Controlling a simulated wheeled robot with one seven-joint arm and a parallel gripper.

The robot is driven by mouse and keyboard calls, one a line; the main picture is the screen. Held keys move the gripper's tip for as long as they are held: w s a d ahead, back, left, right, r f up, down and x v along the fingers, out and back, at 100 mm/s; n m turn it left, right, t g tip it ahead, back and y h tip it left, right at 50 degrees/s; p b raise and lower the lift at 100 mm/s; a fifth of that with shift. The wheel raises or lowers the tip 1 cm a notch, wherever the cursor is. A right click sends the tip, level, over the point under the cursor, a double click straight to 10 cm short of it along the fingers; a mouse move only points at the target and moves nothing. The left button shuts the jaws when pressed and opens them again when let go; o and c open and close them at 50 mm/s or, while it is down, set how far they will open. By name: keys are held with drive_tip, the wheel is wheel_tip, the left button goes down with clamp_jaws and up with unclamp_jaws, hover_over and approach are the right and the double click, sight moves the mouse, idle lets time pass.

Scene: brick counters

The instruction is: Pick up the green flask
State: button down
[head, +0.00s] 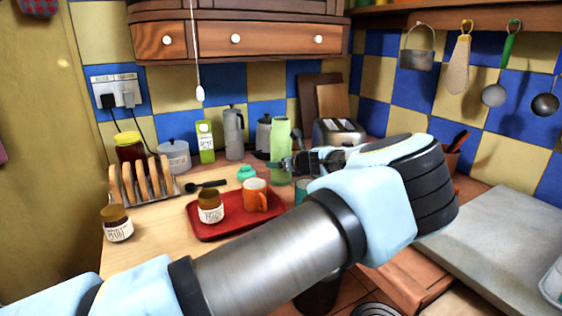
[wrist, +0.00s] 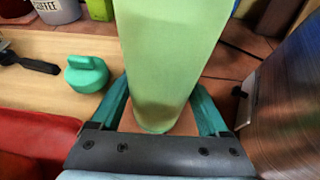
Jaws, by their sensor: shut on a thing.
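The green flask (head: 280,150) stands upright in the head view, behind the red tray and near the back of the counter. My gripper (head: 285,165) reaches it from the right and is shut on it. In the wrist view the pale green flask (wrist: 165,60) fills the middle, between the two teal fingers of my gripper (wrist: 165,110). A teal lid-like piece (head: 246,173) lies on the counter left of the flask; it also shows in the wrist view (wrist: 87,74). I cannot tell whether the flask's base touches the counter.
The red tray (head: 212,232) holds an orange mug (head: 255,195) and a jar (head: 210,206). A metal jug (head: 233,134), a green carton (head: 205,142) and a toaster (head: 338,133) stand behind. A toast rack (head: 143,181) is at left.

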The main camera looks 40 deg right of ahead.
sight(285, 125)
drive_tip(key=shift+r, duration=0.25)
wheel_tip(285, 125, up, 12)
drive_tip(key=shift+f+b, duration=0.25)
drive_tip(key=shift+b, duration=0.75)
drive_tip(key=s+a+b, duration=0.1)
drive_tip(key=s+b, duration=0.2)
drive_tip(key=s, duration=1.5)
drive_tip(key=shift+a+b, duration=0.25)
drive_tip(key=shift+b, duration=0.05)
idle(1.7)
